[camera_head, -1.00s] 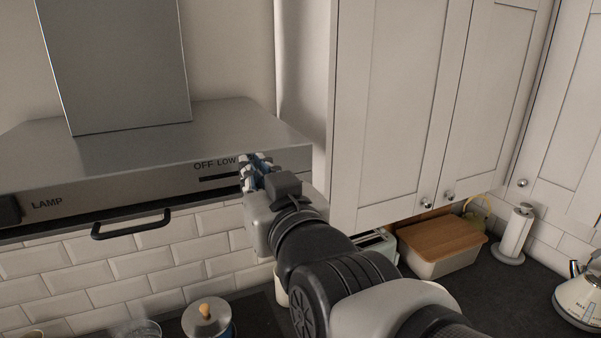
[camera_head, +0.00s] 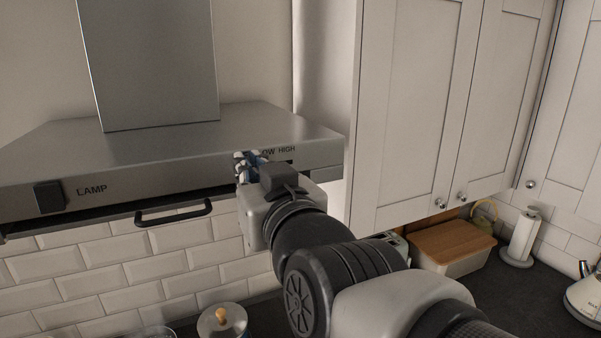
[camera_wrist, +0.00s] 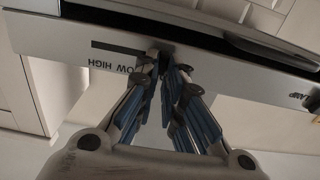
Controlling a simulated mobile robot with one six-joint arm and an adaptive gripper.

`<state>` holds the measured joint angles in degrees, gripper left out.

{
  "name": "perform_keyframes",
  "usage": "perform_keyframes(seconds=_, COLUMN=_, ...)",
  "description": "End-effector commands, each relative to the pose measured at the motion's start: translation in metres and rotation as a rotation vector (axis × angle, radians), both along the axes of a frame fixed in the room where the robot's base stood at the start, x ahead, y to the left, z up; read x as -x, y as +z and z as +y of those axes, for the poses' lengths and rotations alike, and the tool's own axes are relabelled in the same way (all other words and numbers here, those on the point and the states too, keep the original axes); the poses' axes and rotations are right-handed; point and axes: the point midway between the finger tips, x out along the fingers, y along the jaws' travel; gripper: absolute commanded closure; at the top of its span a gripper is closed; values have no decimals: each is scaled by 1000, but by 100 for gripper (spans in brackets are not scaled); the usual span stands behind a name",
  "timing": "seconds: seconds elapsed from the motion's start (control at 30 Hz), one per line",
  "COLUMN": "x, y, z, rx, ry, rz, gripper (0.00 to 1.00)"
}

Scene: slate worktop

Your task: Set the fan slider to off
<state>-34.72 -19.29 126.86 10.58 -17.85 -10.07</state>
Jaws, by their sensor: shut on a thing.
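The fan slider is on the front panel of the steel range hood (camera_head: 285,130). Its dark knob (camera_wrist: 163,47) shows between my fingertips in the wrist view. My gripper (camera_head: 249,160) is shut on it and also shows in the wrist view (camera_wrist: 163,64). The knob is at the end of the slot (camera_wrist: 115,46) away from HIGH. The bare slot runs from it toward the HIGH side. The OFF label is hidden behind my gripper. In the head view my gripper hides the knob.
A square dark lamp button (camera_head: 50,197) is at the hood's left, beside LAMP. A black handle bar (camera_head: 174,213) is under the hood's front edge. White wall cabinets (camera_head: 410,110) stand close on the right. A lidded pot (camera_head: 222,320) is below.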

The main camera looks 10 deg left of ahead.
Motion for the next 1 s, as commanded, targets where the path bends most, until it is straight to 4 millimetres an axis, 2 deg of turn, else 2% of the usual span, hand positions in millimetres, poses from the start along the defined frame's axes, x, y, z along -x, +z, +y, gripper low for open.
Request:
perform_keyframes(seconds=0.03, x=1, y=0, z=2, rx=1, ry=5, rz=-1, gripper=100)
perform_keyframes(seconds=0.07, x=1, y=0, z=2, rx=1, ry=5, rz=0, gripper=89)
perform_keyframes(seconds=0.33, x=1, y=0, z=1, rx=0, ry=3, rz=0, gripper=71)
perform_keyframes(seconds=0.73, x=4, y=0, z=-2, rx=0, ry=1, rz=0, gripper=70)
perform_keyframes(seconds=0.87, x=18, y=1, z=-11, rx=-2, ry=1, rz=-2, gripper=70)
perform_keyframes(seconds=1.0, x=43, y=2, z=-26, rx=-3, ry=2, rz=-4, gripper=70)
